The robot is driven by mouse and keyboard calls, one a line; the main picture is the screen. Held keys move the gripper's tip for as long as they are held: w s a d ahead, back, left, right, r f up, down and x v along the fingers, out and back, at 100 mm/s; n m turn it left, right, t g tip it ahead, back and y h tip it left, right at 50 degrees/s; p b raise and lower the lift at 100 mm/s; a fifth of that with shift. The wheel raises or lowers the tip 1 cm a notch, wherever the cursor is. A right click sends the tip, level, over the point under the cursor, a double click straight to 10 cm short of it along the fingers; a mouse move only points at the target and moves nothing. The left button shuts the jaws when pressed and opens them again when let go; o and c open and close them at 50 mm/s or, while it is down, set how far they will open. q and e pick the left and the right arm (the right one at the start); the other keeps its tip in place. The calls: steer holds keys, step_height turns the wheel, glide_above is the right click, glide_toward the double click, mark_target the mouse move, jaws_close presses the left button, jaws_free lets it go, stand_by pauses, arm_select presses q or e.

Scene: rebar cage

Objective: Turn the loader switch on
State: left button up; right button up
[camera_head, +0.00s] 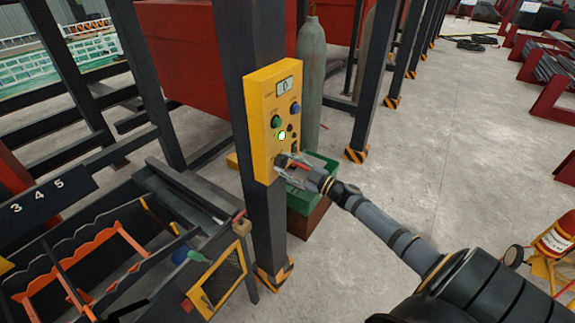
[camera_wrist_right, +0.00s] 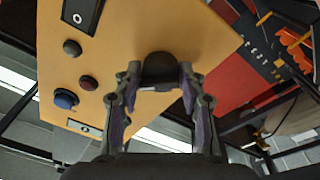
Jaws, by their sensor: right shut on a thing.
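The yellow control box (camera_head: 262,150) is fixed to a dark post in the head view. It carries a small display (camera_head: 285,86) reading 0, a green button (camera_head: 276,121), a blue button (camera_head: 295,108) and a brightly lit round lamp (camera_head: 282,136). My right gripper (camera_head: 284,164) is at the lower part of its front face. In the right wrist view, its two fingers (camera_wrist_right: 160,82) are shut on a black knob (camera_wrist_right: 159,68) on the yellow face. Which way the knob is turned is hard to tell. My left gripper does not show clearly.
A grey gas cylinder (camera_head: 312,75) stands behind the post. A dark rack with orange dividers (camera_head: 95,248) fills the lower left.

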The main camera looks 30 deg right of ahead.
steer(key=o, duration=0.9)
steer(key=shift+f, duration=0.2)
steer(key=shift+o, duration=1.2)
steer(key=shift+a+r, duration=0.1)
steer(key=shift+s, duration=0.1)
steer(key=v, duration=1.1)
steer(key=shift+s+d, duration=0.25)
steer(key=shift+s, duration=0.1)
